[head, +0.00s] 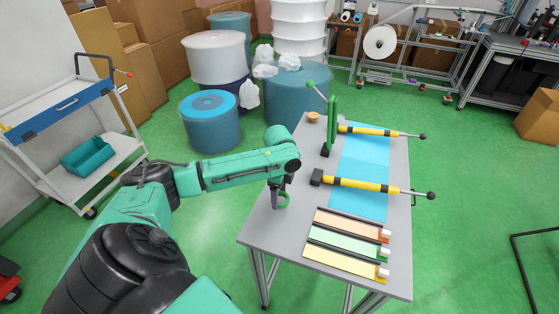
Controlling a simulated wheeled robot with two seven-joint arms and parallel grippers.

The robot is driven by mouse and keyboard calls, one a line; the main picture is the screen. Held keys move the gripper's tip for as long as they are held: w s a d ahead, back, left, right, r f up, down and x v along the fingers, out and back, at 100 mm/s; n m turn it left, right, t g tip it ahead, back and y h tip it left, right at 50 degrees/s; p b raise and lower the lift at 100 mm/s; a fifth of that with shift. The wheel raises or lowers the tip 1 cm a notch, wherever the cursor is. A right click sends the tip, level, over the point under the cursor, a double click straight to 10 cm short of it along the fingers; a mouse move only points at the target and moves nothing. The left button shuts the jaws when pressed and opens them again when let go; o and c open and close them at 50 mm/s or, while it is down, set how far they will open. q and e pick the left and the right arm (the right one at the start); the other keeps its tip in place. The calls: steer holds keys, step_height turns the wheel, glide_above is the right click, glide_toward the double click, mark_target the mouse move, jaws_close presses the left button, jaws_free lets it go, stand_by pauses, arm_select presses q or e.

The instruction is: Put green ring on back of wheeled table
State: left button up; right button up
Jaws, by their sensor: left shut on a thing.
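The green ring (285,201) is in the jaws of my left gripper (277,198), which points down over the left side of the grey table (262,226). The ring is small and partly hidden by the jaws. I cannot tell if it touches the tabletop. The grey table's wheels do not show in this view. A cart (118,160) with a wheel stands at the left. My right gripper is not in view.
A green lever press (332,125), a blue mat (359,205), yellow-black rods (360,185) and orange, green and yellow strips (343,244) occupy the grey table. A small orange-brown roll (313,117) sits at its far left corner. Blue rolls (211,122) stand behind.

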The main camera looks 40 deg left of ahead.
arm_select(q)
steer(key=f, duration=0.3)
steer(key=shift+s, duration=0.25)
steer(key=shift+f, duration=0.1)
steer(key=o, duration=1.3)
steer(key=shift+f, duration=0.1)
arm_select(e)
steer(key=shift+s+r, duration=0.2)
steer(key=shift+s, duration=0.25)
arm_select(q)
steer(key=shift+r, duration=0.5)
step_height(320, 180, up, 11)
steer(key=shift+r+b, duration=0.2)
steer(key=shift+b, duration=0.8)
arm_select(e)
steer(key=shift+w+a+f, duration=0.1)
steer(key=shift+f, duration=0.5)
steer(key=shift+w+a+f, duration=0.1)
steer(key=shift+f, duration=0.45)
